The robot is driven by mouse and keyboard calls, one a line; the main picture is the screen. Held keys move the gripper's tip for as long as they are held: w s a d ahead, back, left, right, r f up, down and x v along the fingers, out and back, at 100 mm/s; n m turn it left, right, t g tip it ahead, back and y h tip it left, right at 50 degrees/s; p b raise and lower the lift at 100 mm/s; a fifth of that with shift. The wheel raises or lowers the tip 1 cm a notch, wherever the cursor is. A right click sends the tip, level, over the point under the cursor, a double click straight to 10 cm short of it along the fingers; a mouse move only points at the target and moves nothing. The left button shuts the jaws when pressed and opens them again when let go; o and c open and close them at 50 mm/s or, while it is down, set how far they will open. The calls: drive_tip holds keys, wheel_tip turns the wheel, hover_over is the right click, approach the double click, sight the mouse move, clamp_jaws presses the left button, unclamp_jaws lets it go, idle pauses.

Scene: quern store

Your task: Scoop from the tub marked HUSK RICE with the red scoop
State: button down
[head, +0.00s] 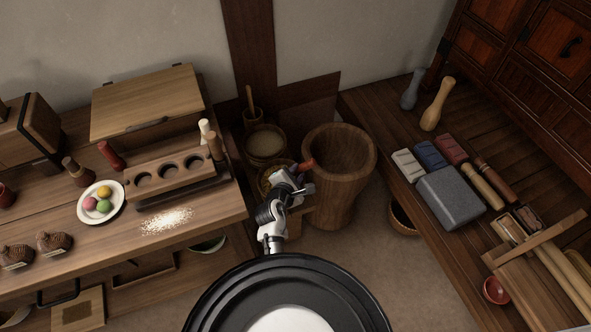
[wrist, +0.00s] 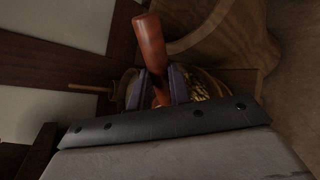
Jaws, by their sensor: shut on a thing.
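My gripper (head: 298,180) is low in the corner between the left table and the large wooden mortar. In the wrist view my gripper (wrist: 163,88) is shut on the red handle of the scoop (wrist: 149,42). The red handle of the scoop also shows in the head view (head: 307,164). The scoop's bowl is hidden. A tub with yellow-brown grain (head: 265,180) is just left of my gripper and partly covered by it. It also shows in the wrist view (wrist: 207,84), beside the fingers. No marking is readable, so I cannot tell whether it is HUSK RICE.
A second tub with pale contents (head: 265,143) stands behind. A small wooden vessel with a stick (head: 252,112) is farther back. The tall wooden mortar (head: 340,165) stands close on the right. The left table (head: 215,212) edges the space. Floor in front of the mortar is open.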

drive_tip(key=shift+w+d+r+g+p, duration=0.15)
drive_tip(key=shift+w+g+p, duration=0.15)
drive_tip(key=shift+p, duration=0.65)
drive_tip(key=p, duration=0.1)
drive_tip(key=w+g+y+p, duration=0.1)
drive_tip(key=p, duration=0.1)
drive_tip(key=g+p, duration=0.1)
drive_tip(key=shift+w+d+f, duration=0.25)
drive_tip(key=shift+d, duration=0.05)
drive_tip(key=shift+w+f+g+y+p, duration=0.15)
drive_tip(key=shift+g+y+p, duration=0.2)
drive_tip(key=shift+p, duration=0.45)
drive_tip(key=shift+w+d+g+p, duration=0.1)
drive_tip(key=shift+g+p, duration=0.15)
drive_tip(key=shift+p, duration=0.35)
